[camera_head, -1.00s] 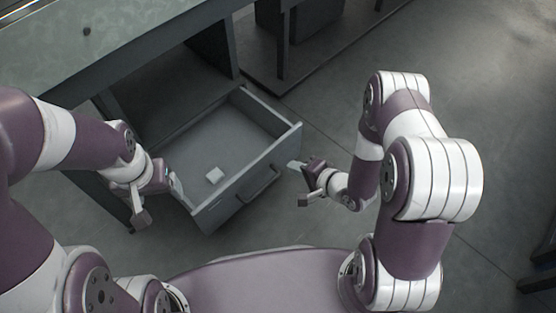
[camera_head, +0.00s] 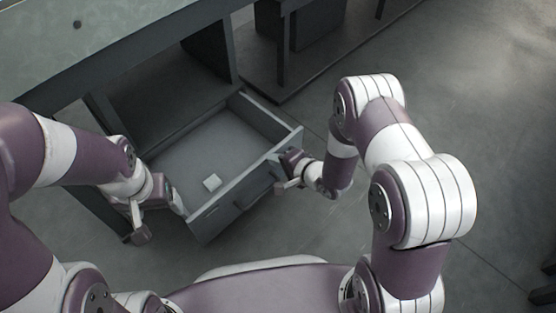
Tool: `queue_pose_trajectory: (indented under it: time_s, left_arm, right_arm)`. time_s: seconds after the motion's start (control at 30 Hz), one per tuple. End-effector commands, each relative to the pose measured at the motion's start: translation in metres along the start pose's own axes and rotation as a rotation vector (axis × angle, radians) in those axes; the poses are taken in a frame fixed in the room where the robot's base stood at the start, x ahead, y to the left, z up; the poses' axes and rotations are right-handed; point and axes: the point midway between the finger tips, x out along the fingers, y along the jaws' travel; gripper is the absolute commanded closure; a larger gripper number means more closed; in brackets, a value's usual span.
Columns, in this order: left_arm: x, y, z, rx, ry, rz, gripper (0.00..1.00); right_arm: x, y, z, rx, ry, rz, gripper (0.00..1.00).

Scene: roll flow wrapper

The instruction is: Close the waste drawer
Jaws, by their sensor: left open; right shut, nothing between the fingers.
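The grey waste drawer (camera_head: 236,208) is pulled out from under the workbench, with its handle on the front panel. My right gripper (camera_head: 279,160) is shut and empty at the right end of the drawer front, close to or against the panel; exact contact is hard to tell. My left gripper (camera_head: 172,195) is open near the left front corner of the drawer. Its fingers are partly hidden, so I cannot tell whether it touches the drawer.
Another dark bench frame (camera_head: 282,60) stands behind. The floor (camera_head: 480,110) to the right is clear.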

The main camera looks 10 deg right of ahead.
Motion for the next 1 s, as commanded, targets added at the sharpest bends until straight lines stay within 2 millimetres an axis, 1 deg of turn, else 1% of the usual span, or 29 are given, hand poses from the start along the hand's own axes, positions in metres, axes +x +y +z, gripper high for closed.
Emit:
queue_pose_trajectory:
  time_s: [0.17,0.27,0.47,0.7,0.9,1.0]
  left_arm:
    - [-0.004,0.0,-0.001,0.0,0.0,0.0,0.24]
    - [-0.007,0.0,-0.001,0.0,0.0,0.0,0.24]
    - [-0.011,0.0,-0.001,0.0,0.0,0.0,0.24]
    - [-0.008,0.0,-0.001,0.0,0.0,0.0,0.24]
    - [-0.003,0.0,0.0,0.0,0.0,0.0,0.24]
    - [-0.001,0.0,0.0,0.0,0.0,0.0,0.24]
  right_arm:
    - [0.018,-0.012,0.001,-0.003,-0.003,-0.001,1.0]
    - [0.036,-0.023,0.001,-0.003,-0.003,-0.002,1.0]
    - [0.083,-0.049,0.001,-0.003,-0.002,-0.003,1.0]
    - [0.14,-0.08,0.001,-0.002,-0.001,-0.003,1.0]
    - [0.178,-0.101,0.001,-0.002,-0.001,-0.003,1.0]
    - [0.192,-0.109,0.001,-0.002,0.0,-0.001,1.0]
